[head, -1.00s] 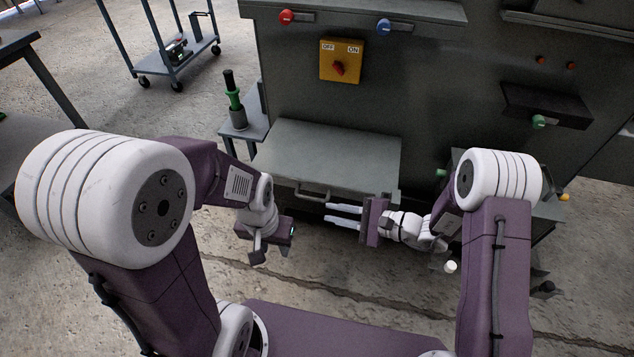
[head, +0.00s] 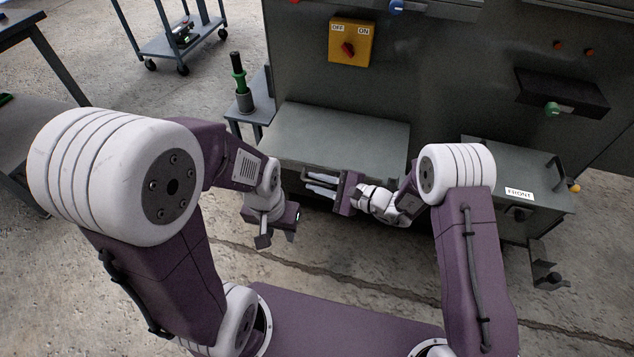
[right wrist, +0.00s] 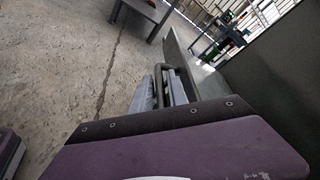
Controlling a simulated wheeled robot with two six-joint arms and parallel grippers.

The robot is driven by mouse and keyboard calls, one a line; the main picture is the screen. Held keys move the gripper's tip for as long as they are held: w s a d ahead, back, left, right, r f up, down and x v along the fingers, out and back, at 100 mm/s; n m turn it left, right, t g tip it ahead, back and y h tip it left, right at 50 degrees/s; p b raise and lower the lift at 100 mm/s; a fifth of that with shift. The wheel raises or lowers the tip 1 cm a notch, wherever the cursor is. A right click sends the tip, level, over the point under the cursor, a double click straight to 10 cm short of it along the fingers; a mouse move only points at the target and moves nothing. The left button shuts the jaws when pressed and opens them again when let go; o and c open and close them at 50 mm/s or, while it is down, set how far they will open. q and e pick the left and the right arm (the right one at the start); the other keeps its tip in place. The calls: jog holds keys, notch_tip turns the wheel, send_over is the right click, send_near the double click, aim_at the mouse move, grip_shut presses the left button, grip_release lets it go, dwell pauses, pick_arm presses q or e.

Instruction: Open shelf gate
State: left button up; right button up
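The shelf gate (head: 345,130) shows as a grey flat panel at the front of the dark cabinet in the head view. Its dark bar handle (right wrist: 163,74) shows in the right wrist view, at and between the finger tips. My right gripper (head: 310,182) is at the gate's front edge, its two light fingers pointing left. It also shows in the right wrist view (right wrist: 162,90), where the fingers stand apart around the handle; a firm grip is not visible. My left gripper (head: 277,239) hangs empty below and left of the gate, fingers apart.
A yellow OFF/ON switch (head: 350,42) is on the cabinet wall. A grey box labelled FRONT (head: 500,165) stands at right. A small side table holds a green-and-black tool (head: 239,80). A blue cart (head: 178,42) stands at back left. The floor in front is mostly clear.

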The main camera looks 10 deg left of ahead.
grip_shut()
jog(key=shift+f+b, duration=0.25)
jog(key=shift+b, duration=0.3)
jog(key=shift+w+f+n+t+y+b, duration=0.15)
jog(key=shift+f+n+t+y+b, duration=1.25)
jog(key=shift+b, duration=4.3)
jog(key=shift+w+f+n+g+h+b, duration=0.15)
jog(key=shift+f+n+g+b, duration=0.25)
jog(key=shift+n+b, duration=3.8)
jog(key=shift+w+f+n+t+y+b, duration=0.15)
jog(key=shift+f+n+t+y+b, duration=0.5)
jog(key=shift+b, duration=6.6)
jog(key=shift+f+m, duration=0.2)
jog(key=shift+m, duration=0.05)
